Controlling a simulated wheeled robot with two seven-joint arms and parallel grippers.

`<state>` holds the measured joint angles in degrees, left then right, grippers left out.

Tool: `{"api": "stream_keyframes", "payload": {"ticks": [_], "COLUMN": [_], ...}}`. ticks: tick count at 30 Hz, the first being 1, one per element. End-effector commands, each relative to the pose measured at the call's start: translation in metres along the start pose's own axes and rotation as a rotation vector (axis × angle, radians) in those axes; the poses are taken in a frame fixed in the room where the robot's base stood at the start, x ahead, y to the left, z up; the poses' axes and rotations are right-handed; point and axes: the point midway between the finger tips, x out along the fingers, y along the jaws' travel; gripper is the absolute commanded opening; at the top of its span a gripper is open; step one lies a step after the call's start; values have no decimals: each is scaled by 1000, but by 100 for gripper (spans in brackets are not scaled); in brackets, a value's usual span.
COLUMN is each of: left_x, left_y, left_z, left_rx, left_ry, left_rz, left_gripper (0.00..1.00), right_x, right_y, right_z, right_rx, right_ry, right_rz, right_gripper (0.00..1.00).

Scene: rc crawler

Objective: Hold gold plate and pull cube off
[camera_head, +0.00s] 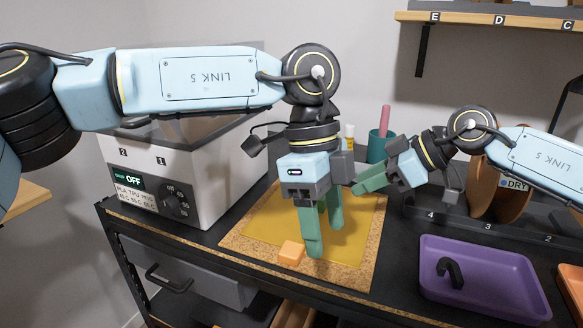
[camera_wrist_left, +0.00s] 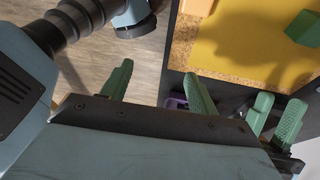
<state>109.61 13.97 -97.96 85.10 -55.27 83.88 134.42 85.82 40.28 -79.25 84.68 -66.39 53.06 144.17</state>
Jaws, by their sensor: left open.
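The gold plate (camera_head: 268,222) lies flat on a cork mat (camera_head: 376,218) on the bench. It also shows in the left wrist view (camera_wrist_left: 235,45). The orange cube (camera_head: 291,253) sits at the plate's front edge, left of my left gripper's nearest fingertip. Whether cube and finger touch is unclear. My left gripper (camera_head: 325,238) points down over the plate, green fingers apart, with nothing seen between them. My right gripper (camera_head: 359,184) is at the plate's back right, its green fingers pointing left over the mat. Their gap cannot be made out.
A white printer-like box (camera_head: 190,180) with an OFF display stands left of the mat. A purple tray (camera_head: 480,275) holding a black hook-shaped part is at the right. A teal cup (camera_head: 381,146) stands behind the mat. Spools stand in a black rack at the back right.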

Motion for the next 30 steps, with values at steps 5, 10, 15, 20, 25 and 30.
{"api": "stream_keyframes", "payload": {"ticks": [5,10,15,20,25,30], "left_x": [-49,-69,-58,-31,2,31], "left_y": [-8,-10,-11,-15,-19,-23], "left_z": [31,44,50,56,64,72], "left_rx": [-71,-105,-109,-110,-108,-108], "left_ry": [-170,-237,-248,-246,-244,-244], "left_rz": [-102,-141,-144,-141,-141,-143], "left_gripper": [60,60,60,60,60,60], "right_x": [0,0,0,0,0,0], "right_y": [0,0,0,0,0,0], "right_z": [0,0,0,0,0,0], "right_rx": [0,0,0,0,0,0], "right_ry": [0,0,0,0,0,0], "right_rz": [0,0,0,0,0,0], "right_gripper": [36,36,36,36,36,36]}}
